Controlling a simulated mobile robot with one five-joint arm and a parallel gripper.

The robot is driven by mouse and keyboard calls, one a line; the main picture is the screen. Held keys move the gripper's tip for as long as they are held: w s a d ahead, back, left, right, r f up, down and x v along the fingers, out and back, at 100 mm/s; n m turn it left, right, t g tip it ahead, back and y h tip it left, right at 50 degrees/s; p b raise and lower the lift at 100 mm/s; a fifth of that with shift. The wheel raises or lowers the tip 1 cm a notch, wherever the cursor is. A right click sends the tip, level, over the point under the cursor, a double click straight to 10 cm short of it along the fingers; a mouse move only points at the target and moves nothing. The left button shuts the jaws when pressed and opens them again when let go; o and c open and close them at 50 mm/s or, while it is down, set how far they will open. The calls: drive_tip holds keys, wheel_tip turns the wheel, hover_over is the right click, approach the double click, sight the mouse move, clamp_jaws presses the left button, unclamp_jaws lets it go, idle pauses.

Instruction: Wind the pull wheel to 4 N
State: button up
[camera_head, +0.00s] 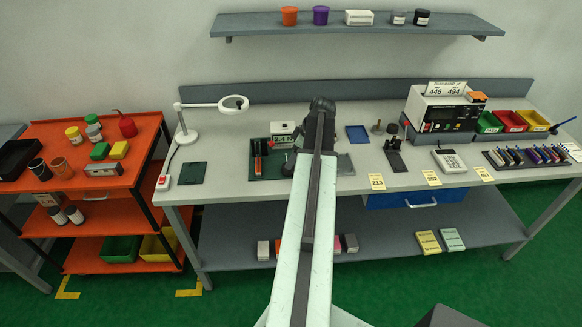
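My arm reaches forward over the grey workbench (225,180), and its dark end (320,112) is above the middle of the bench. The gripper's fingers are hidden behind my own arm, so I cannot see whether they are open or what they touch. Small dark fixtures (394,150) stand on the bench just right of the arm. A white instrument with a dark front (440,110) stands further right under a sign reading 446 and 494.
An orange cart (140,180) with jars and boxes stands at left. A magnifier lamp (232,103) stands on the bench's left. A green tray (265,172) lies left of my arm. Red, green and yellow bins (510,121) and a pen rack (530,157) are at right.

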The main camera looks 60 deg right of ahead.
drive_tip(key=b+x, duration=0.3)
drive_tip(key=x, duration=0.2)
drive_tip(key=shift+d+f, duration=0.1)
drive_tip(key=c, duration=1.4)
drive_tip(key=shift+o, duration=0.3)
drive_tip(key=shift+d, duration=0.3)
drive_tip(key=shift+a, duration=0.25)
drive_tip(key=shift+c, duration=0.3)
